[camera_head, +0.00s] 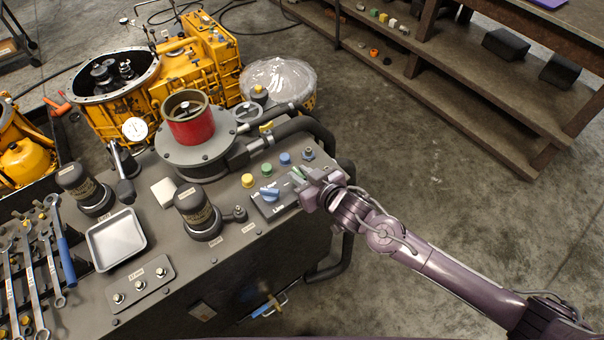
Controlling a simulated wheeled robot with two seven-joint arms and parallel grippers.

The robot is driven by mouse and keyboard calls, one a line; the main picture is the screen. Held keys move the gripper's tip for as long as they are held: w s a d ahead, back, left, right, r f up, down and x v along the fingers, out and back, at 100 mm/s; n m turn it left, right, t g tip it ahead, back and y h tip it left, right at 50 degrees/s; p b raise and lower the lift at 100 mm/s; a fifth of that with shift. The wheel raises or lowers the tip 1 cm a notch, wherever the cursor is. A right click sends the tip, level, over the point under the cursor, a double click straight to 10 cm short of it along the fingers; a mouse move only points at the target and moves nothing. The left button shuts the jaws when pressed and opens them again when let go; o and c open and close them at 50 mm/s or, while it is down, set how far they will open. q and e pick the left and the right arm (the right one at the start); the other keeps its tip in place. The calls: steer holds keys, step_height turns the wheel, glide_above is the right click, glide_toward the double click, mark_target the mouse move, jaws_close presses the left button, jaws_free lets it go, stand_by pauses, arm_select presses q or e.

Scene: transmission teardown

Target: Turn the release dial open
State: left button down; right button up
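A dark control panel (280,209) with small printed labels lies on the grey bench top near its right edge. A blue dial (270,194) sits on the panel's left part. A green piece (298,174) shows at the panel's upper right, right beside my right gripper. I cannot tell which of the two is the release dial. My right gripper (306,184) comes in from the right and is low over the panel's right end. Its fingers are small and partly hidden, so contact and opening cannot be told. My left gripper is not in view.
Yellow, blue and green buttons (285,158) line the bench behind the panel. A red cylinder (190,122) stands on a round grey flange, with thick black hoses to its right. Black canisters (197,212), a metal tray (116,240) and wrenches lie left.

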jaws_close()
steer(key=shift+d+n+g+y, duration=0.1)
steer(key=shift+n+g+y, duration=0.2)
steer(key=shift+n+y, duration=0.1)
steer(key=shift+w+n+g+y, duration=0.15)
steer(key=shift+n+g+y, duration=0.25)
steer(key=shift+n+y, duration=0.15)
steer(key=shift+w+d+n+g+y+b, duration=0.15)
steer(key=shift+n+g+y+b, duration=0.5)
steer(key=shift+n, duration=0.2)
steer(key=n+g+b, duration=0.1)
steer(key=g+b, duration=0.1)
steer(key=n+g+y+b, duration=0.1)
steer(key=n+g+b, duration=0.1)
steer(key=b, duration=0.1)
steer(key=n+g+y+b, duration=0.1)
steer(key=n+g+b, duration=0.1)
steer(key=shift+w+f+b, duration=0.35)
steer(key=n+g+b, duration=0.2)
steer(key=b, duration=0.3)
steer(key=n+g+b, duration=0.3)
steer(key=b, duration=0.3)
steer(key=shift+w+r, duration=0.15)
steer(key=shift+r, duration=0.05)
steer(key=shift+r+g+b, duration=0.1)
steer(key=shift+g+b, duration=0.35)
steer(key=shift+b, duration=0.25)
steer(key=shift+r+n, duration=0.15)
steer(key=shift+n, duration=0.15)
